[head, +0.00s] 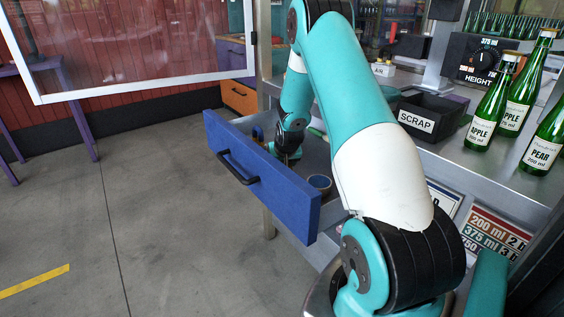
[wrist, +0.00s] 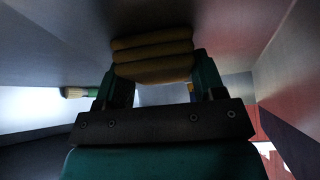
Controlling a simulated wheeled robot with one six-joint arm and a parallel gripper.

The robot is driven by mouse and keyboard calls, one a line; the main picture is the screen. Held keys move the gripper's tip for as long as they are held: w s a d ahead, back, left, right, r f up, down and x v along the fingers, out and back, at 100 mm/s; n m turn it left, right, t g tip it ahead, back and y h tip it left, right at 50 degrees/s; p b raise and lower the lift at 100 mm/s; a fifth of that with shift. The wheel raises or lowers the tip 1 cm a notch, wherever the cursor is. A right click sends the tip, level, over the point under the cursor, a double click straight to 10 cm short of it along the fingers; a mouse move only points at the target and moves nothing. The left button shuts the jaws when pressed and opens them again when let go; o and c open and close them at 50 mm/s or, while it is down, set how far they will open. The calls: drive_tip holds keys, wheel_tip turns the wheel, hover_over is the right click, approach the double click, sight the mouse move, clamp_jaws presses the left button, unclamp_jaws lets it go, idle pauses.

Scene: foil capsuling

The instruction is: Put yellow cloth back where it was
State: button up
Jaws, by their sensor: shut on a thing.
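The yellow cloth (wrist: 152,56) is a folded, layered stack, dark yellow in the shade. In the wrist view it sits between the fingers of my gripper (wrist: 153,74), which is shut on it. In the head view my gripper (head: 288,156) reaches down into the open blue drawer (head: 285,203), behind its front panel. The cloth cannot be made out in the head view. Whether it touches the drawer floor cannot be told.
A round tan item (head: 320,183) lies in the drawer right of my gripper, and a small blue item (head: 258,133) lies to its left. The black SCRAP bin (head: 432,117) and green bottles (head: 490,108) stand on the bench. The floor left of the drawer is clear.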

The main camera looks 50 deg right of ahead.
drive_tip(key=shift+f, duration=0.1)
drive_tip(key=o, duration=0.9)
drive_tip(key=shift+r, duration=0.25)
drive_tip(key=v, duration=0.7)
drive_tip(key=shift+s+a+r, duration=0.1)
drive_tip(key=shift+s, duration=0.05)
